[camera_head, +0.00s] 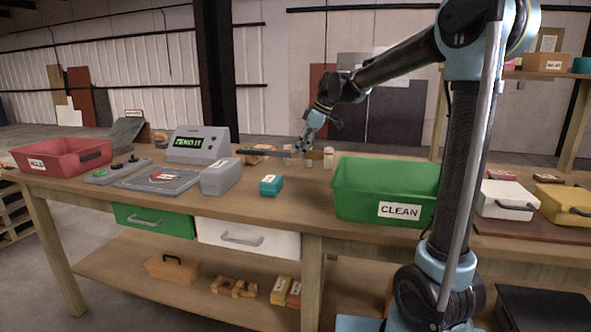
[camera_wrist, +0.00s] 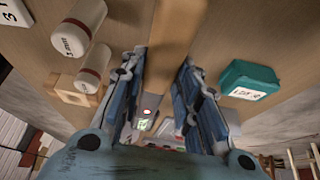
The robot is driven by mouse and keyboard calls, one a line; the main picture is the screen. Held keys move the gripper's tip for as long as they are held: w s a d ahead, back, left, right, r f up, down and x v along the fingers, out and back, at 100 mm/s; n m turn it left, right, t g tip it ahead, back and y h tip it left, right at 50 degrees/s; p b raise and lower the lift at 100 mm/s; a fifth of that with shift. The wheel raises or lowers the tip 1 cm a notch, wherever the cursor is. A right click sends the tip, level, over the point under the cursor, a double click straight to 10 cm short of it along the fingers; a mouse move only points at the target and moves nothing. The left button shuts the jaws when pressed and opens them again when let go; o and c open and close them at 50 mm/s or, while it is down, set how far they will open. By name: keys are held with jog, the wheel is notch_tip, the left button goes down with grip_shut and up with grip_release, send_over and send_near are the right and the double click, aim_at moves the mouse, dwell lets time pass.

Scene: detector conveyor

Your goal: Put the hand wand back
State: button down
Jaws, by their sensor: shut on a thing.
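The wand's far end is hard to make out. I cannot tell whether the wand touches the bench. The wand's resting place is not clear in either view.
Pale cylinders (camera_head: 328,157) stand near my gripper; two (camera_wrist: 80,28) lie left in the wrist view. A teal box (camera_head: 271,185), grey box (camera_head: 221,177) and green CLEAN bin (camera_head: 385,190) stand in front. A detector unit (camera_head: 198,144) and red bin (camera_head: 62,156) are left.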

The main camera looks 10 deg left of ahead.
jog(key=shift+s+f, duration=0.1)
jog(key=shift+f, duration=3.15)
jog(key=c, duration=1.2)
grip_release()
jog(key=v, duration=1.2)
